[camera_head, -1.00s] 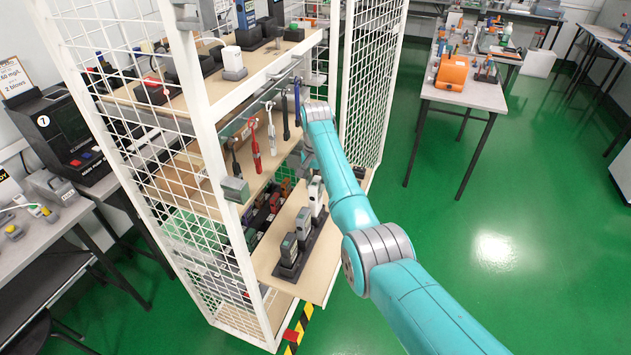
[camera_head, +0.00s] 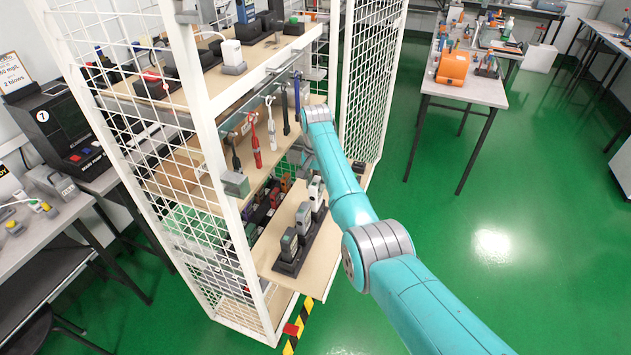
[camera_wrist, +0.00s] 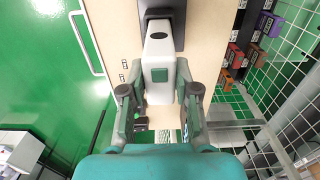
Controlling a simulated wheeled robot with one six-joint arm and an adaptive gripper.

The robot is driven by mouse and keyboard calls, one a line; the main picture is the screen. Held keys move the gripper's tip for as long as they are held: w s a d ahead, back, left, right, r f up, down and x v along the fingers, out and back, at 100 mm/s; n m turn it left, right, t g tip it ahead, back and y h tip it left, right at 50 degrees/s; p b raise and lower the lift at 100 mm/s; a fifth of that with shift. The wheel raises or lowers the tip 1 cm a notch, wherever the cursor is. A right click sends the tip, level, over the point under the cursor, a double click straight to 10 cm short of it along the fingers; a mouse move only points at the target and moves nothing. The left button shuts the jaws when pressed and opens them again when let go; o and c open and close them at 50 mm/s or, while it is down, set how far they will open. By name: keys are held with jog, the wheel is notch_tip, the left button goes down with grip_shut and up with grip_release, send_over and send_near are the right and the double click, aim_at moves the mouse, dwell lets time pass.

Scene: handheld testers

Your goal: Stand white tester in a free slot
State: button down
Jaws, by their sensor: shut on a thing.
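The white tester (camera_wrist: 158,68), with a green patch and a dark oval on its face, lies between the two fingers of my gripper (camera_wrist: 160,98) in the wrist view. My gripper is shut on it. The tester's far end meets a dark holder (camera_wrist: 178,28); I cannot tell whether it is seated there. In the head view a black rack (camera_head: 286,268) on the lower pull-out shelf holds a dark grey tester (camera_head: 289,244) at its near end, another behind it, and a white-topped one (camera_head: 315,190) at the far end. My gripper is mostly hidden behind my arm there.
A white wire cage (camera_head: 215,190) surrounds the shelves. Several tools, one red (camera_head: 256,148), hang above the lower shelf (camera_head: 270,262). Coloured boxes (camera_wrist: 268,24) stand beside it behind mesh. The shelf's near right part is bare. Green floor lies open to the right.

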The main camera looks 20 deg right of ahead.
jog(key=shift+f, duration=0.25)
jog(key=c, duration=0.8)
grip_release()
jog(key=shift+o, duration=0.2)
notch_tip(320, 180, up, 12)
